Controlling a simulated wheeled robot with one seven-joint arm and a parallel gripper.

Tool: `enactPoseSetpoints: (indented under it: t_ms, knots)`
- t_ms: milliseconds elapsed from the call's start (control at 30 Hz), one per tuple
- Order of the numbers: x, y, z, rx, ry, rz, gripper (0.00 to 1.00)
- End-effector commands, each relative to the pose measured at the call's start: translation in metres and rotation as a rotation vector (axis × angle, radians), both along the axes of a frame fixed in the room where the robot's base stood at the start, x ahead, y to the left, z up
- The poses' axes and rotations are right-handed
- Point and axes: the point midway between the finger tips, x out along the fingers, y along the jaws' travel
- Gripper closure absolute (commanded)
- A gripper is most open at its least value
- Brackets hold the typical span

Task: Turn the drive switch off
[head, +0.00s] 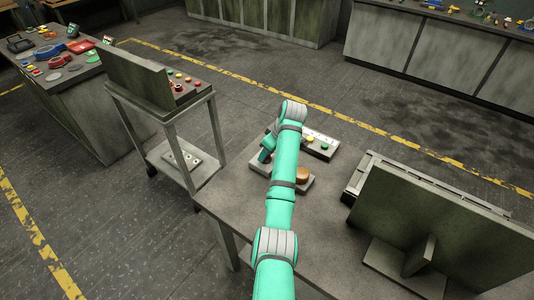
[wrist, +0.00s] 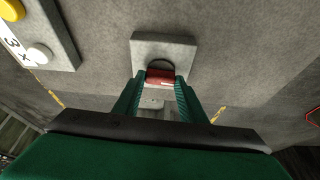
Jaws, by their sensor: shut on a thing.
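A red switch handle (wrist: 160,77) stands on a square grey base plate (wrist: 165,45) in the wrist view, with a dark round part just behind it. I take it for the drive switch, though no label on it can be read. My gripper (wrist: 158,88) has its two green fingers on either side of the red handle, shut on it. In the head view my gripper (head: 266,155) is low over the table, left of my forearm, and the red handle is hidden there.
An upright green panel (head: 440,225) stands to the right. A trolley (head: 185,165) stands at left.

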Motion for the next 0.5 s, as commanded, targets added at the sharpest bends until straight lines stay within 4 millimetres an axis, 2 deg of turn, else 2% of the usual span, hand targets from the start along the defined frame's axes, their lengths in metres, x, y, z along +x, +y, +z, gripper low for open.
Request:
enactPoseSetpoints:
  t_ms: [500]
  knots:
    - [0.0033, -0.0035, 0.0027, -0.001, -0.010, 0.078, 0.85]
